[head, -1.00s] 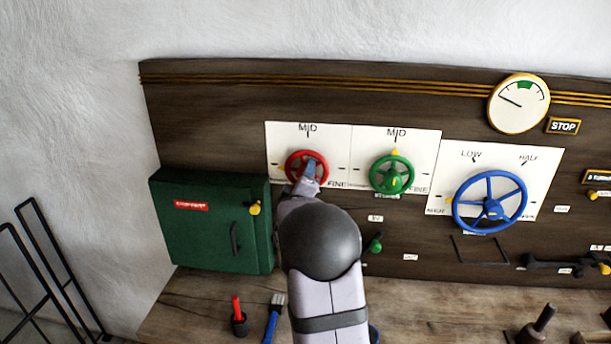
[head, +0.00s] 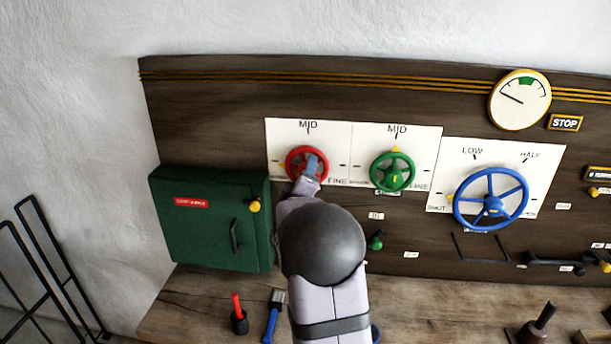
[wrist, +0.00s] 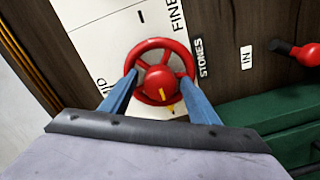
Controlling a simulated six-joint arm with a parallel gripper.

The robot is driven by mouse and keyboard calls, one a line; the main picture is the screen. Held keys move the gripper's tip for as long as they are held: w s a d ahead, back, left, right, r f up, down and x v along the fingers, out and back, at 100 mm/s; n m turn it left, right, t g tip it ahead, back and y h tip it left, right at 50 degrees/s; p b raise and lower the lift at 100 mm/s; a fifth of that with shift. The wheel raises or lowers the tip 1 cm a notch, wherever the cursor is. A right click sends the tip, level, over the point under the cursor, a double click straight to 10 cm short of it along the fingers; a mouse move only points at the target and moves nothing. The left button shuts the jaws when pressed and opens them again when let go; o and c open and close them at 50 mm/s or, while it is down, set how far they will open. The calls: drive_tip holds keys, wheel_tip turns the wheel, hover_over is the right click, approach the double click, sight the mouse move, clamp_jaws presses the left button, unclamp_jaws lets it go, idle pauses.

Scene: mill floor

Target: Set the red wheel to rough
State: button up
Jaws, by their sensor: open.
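The red wheel (head: 293,152) is mounted on a white scale plate at the left of the panel. MID is above it and FINE to its right. Its yellow pointer (head: 282,165) is at the left side, opposite FINE; the label there is unreadable. In the wrist view the red wheel (wrist: 160,43) is seen turned, with the pointer at the bottom. My gripper (wrist: 157,76) is open, with one blue finger on each side of the hub, over the rim. It also shows at the wheel in the head view (head: 312,163). I cannot tell whether the fingers touch the wheel.
A green wheel (head: 392,186) is close to the right, and a larger blue wheel (head: 459,213) beyond it. A green box (head: 205,240) projects from the panel at lower left. A green-knobbed lever (head: 375,242) sits below the green wheel.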

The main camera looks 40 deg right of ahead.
drive_tip(key=b+v, duration=0.2)
drive_tip(key=v, duration=0.4)
idle(0.6)
